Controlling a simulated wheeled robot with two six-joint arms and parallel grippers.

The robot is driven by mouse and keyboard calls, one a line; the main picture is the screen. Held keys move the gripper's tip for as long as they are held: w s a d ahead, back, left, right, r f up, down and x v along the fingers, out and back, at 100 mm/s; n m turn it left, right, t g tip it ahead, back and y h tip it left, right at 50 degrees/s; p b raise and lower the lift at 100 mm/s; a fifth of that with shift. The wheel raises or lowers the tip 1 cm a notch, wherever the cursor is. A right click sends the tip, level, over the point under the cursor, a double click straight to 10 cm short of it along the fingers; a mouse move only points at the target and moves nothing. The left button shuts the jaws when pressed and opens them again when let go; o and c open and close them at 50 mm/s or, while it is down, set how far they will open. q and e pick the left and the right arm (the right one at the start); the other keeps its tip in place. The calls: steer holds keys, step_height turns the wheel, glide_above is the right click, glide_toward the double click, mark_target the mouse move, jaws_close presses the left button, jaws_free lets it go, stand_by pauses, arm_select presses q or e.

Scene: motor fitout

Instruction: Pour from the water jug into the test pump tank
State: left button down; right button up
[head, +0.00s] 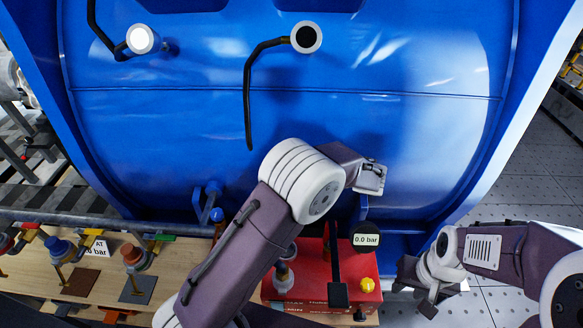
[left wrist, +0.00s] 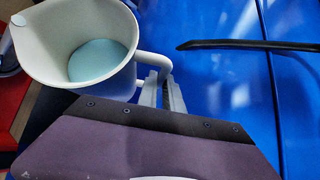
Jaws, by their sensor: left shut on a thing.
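The white water jug (left wrist: 50,42) shows in the left wrist view, with pale blue water (left wrist: 97,60) inside. My left gripper (left wrist: 165,88) is shut on the jug's handle. In the head view my left arm hides the jug and most of that gripper. The red test pump tank (head: 312,262) stands at the lower middle of the head view, partly behind my left arm. It has a black lever, a yellow knob (head: 367,285) and a gauge (head: 366,239) reading 0.0 bar. My right gripper (head: 416,291) is empty, its fingers apart, to the right of the pump.
A large blue curved casing (head: 170,130) fills the back, with black bent pipes (head: 250,95) on it. A wooden bench (head: 120,265) at the lower left holds several coloured valve fittings and a label card. Tiled floor (head: 520,165) is clear at the right.

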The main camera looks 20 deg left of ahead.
stand_by(0.4)
arm_select(q)
steer(key=shift+s+d+r+b, duration=0.1)
steer(key=shift+s+r+b, duration=0.05)
steer(key=shift+b, duration=0.35)
steer(key=shift+r, duration=0.2)
steer(key=shift+s+r+t+b, duration=0.1)
steer(key=shift+t+b, duration=0.3)
steer(key=shift+s+r, duration=0.1)
steer(key=shift+r, duration=0.1)
